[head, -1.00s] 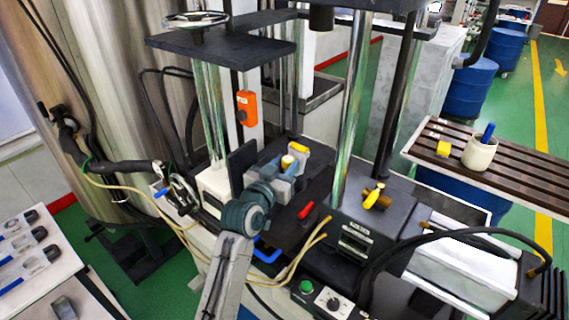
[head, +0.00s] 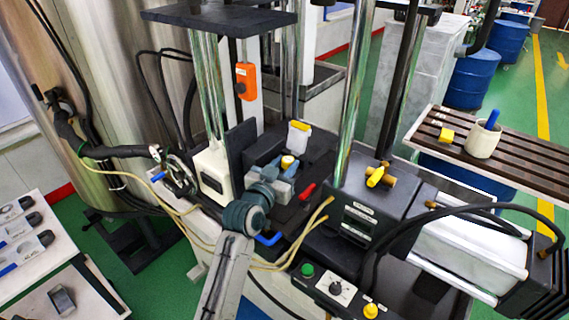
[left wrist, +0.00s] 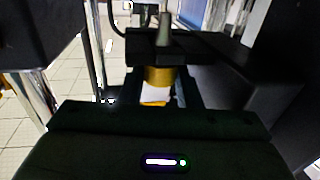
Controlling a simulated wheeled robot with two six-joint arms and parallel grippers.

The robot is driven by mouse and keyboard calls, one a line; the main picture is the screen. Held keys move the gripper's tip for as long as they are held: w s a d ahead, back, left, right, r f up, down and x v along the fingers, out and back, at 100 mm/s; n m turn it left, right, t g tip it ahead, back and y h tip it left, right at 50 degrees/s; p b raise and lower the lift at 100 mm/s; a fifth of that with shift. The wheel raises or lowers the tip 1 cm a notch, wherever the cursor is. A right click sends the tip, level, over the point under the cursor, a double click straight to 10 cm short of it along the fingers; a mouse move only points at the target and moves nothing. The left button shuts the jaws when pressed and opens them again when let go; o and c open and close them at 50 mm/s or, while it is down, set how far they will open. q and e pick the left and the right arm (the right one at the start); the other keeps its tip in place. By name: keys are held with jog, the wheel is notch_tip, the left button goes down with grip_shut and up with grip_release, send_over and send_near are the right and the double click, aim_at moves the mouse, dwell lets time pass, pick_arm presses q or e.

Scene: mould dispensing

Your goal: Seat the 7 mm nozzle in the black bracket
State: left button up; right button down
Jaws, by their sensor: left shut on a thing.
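A black block (left wrist: 142,44) with a grey cone shows just beyond the nozzle. I cannot tell whether this block is the black bracket, nor whether the nozzle touches it. My right gripper is in neither view.
Chrome columns (head: 348,125) and an orange box (head: 245,82) stand near the gripper. A white block with a yellow top (head: 299,136) is just behind it, a red handle (head: 307,191) to its right. A slatted bench (head: 535,165) holds a white cup (head: 482,142).

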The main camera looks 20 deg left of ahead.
pick_arm(q)
jog(key=shift+f, duration=0.25)
jog(key=shift+f, duration=0.25)
dwell(0.4)
jog(key=o, duration=1.1)
jog(key=shift+c, duration=0.2)
